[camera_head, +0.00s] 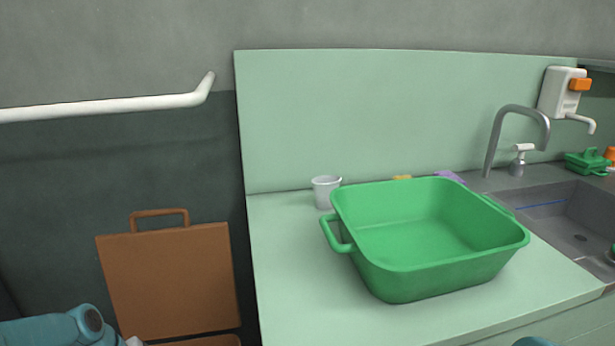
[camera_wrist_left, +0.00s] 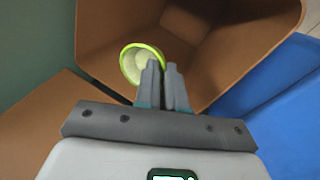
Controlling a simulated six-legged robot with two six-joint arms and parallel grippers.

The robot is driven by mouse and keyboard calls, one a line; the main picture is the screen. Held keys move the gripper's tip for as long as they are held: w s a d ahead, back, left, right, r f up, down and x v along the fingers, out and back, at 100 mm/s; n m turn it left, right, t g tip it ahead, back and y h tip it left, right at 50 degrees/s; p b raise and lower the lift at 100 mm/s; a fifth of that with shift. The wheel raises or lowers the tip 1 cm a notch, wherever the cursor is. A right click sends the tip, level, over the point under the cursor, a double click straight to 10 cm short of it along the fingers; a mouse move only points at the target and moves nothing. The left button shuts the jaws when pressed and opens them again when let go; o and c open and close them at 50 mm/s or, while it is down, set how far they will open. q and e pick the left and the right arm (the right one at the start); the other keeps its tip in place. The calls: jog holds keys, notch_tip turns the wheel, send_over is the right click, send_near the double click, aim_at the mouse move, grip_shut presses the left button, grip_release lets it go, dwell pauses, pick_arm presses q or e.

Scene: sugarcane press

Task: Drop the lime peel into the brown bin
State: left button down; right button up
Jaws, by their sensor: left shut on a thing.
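The lime peel (camera_wrist_left: 128,62), a hollow yellow-green cup with a pale inside, shows in the left wrist view at the tips of my left gripper (camera_wrist_left: 163,68). The gripper is shut on the peel's rim, and a finger covers part of it. The brown bin (camera_wrist_left: 245,62) lies open around and beyond the peel, its inner walls showing. The peel is over the bin's opening. In the head view, the bin's raised brown lid (camera_head: 170,280) with a handle stands at the lower left, with only a sliver of the bin below it. My right gripper is out of view.
A large green basin (camera_head: 425,285) stands on the pale green counter (camera_head: 285,300), with a white cup (camera_head: 326,190) behind it. A sink (camera_head: 570,215) with a tap is at the right. A white rail (camera_head: 110,107) crosses the wall. A blue surface (camera_wrist_left: 270,115) borders the bin.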

pick_arm(q)
notch_tip(320, 180, down, 5)
jog(key=b, duration=0.3)
jog(key=shift+d+f+b, duration=0.1)
jog(key=shift+b, duration=0.25)
jog(key=c, duration=1.1)
grip_release()
jog(key=shift+c, duration=0.2)
jog(key=p+v, duration=0.5)
jog(key=v, duration=1.1)
jog(key=shift+r, duration=0.2)
jog(key=shift+s, duration=0.15)
